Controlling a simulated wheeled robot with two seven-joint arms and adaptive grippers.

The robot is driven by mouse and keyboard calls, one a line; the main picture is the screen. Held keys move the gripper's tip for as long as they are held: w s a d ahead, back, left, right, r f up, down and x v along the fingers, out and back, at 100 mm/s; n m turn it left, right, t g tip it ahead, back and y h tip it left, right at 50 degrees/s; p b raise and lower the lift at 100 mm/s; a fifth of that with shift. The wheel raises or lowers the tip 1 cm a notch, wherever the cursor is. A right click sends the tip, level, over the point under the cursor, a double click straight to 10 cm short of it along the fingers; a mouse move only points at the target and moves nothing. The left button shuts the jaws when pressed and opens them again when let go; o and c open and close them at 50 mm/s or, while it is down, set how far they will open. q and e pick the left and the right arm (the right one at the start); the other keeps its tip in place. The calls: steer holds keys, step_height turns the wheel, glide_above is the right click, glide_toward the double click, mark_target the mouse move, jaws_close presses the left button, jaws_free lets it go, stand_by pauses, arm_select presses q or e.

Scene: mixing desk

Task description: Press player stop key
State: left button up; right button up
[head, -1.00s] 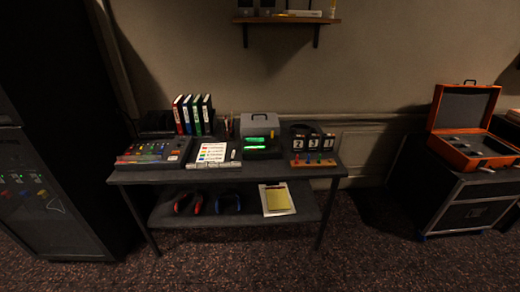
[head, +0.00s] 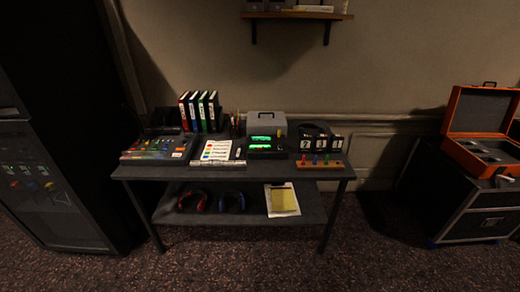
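A small dark player (head: 267,145) with lit green displays stands on the desk, right of the middle, in front of a grey box. Its keys are too small to tell apart, so I cannot pick out the stop key. The desk (head: 200,174) is a dark table with a lower shelf. Neither of my grippers shows in the head view.
On the desk are a mixer (head: 158,148), a label sheet (head: 216,150), several binders (head: 199,112), number blocks (head: 321,142) and a board with coloured pegs (head: 319,163). A dark cabinet (head: 50,150) stands left, an orange case (head: 480,130) right. The floor in front is clear.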

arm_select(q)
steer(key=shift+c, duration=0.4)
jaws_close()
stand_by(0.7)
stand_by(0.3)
